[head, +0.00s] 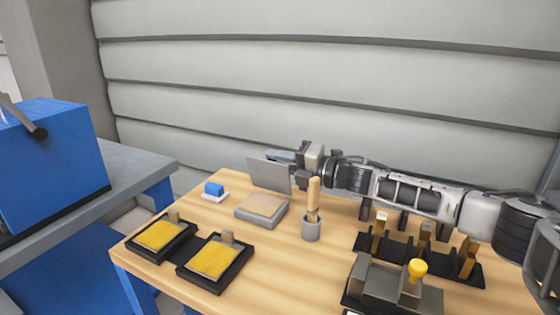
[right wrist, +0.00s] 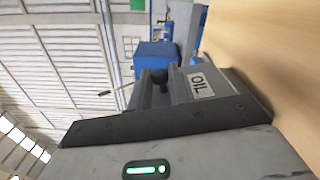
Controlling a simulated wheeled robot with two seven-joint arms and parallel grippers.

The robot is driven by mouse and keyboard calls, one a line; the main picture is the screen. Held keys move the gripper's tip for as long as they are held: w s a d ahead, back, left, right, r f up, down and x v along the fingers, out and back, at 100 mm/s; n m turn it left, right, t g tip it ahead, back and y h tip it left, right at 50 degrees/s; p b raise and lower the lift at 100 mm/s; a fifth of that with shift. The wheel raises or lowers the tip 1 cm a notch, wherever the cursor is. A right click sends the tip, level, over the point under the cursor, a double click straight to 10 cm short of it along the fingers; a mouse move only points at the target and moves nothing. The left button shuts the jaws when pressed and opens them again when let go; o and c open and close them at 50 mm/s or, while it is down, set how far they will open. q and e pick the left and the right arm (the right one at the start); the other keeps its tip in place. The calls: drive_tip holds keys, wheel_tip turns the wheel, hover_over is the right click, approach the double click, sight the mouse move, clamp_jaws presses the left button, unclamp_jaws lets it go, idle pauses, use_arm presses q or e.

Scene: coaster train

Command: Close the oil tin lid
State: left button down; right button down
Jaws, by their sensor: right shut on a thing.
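The oil tin (head: 262,210) is a low grey square box on the wooden table, with a tan surface inside. Its grey lid (head: 268,176) stands up, nearly upright, at the tin's back edge. My right gripper (head: 292,160) is at the lid's upper right edge and is shut on the lid. In the right wrist view my right gripper (right wrist: 163,88) shows close up, beside a grey part with a white OIL label (right wrist: 203,83). The exact contact between fingers and lid is partly hidden. My left gripper is not in view.
A wooden-handled tool (head: 313,195) stands in a grey cup (head: 311,230) right of the tin, under my right arm. Two yellow pads in black trays (head: 183,278) lie front left. A blue block (head: 213,188) is left. A black rack (head: 400,247) is right.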

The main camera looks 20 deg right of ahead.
drive_tip(key=c, duration=1.3)
unclamp_jaws()
drive_tip(key=shift+b+v, duration=1.55)
drive_tip(key=shift+v, duration=6.4)
